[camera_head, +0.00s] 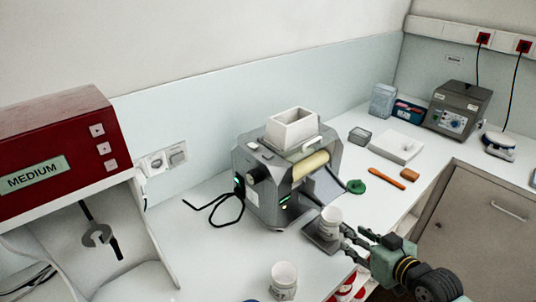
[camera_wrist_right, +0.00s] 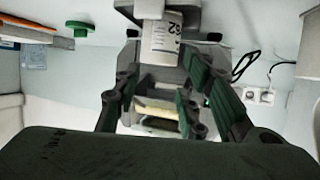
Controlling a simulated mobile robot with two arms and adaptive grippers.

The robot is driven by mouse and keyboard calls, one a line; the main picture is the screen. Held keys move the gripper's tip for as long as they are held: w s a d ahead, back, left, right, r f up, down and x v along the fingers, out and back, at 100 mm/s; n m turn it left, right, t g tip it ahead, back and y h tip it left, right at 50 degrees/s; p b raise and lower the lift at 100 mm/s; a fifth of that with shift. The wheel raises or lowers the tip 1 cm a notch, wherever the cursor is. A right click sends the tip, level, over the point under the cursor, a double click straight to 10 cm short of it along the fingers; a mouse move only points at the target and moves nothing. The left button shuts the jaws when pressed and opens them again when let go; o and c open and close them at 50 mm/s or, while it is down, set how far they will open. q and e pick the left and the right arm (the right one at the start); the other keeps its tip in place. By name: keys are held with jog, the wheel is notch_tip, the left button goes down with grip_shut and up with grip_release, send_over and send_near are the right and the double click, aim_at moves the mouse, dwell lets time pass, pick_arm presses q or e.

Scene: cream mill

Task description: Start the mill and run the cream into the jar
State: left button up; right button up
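The grey mill (camera_head: 268,185) stands on the bench with a white hopper (camera_head: 292,128) on top and a pale yellow roller (camera_head: 312,166) at its front. Small green lights show on it; whether the rollers turn cannot be told. The white jar (camera_head: 329,218) stands upright on a dark plate (camera_head: 318,240) before the mill. My right gripper (camera_head: 347,240) is open at the jar's right side. In the right wrist view the jar (camera_wrist_right: 162,40), its label upside down, appears between the spread fingertips (camera_wrist_right: 162,75); contact is not visible. My left gripper is out of view.
Another white jar (camera_head: 283,281) stands at the front edge. A green lid (camera_head: 356,187), an orange spatula (camera_head: 387,178) and a white tray (camera_head: 396,146) lie right of the mill. A black cable (camera_head: 215,208) lies left of it. A red machine (camera_head: 60,140) stands far left.

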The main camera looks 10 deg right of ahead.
grip_shut()
dwell(1.4)
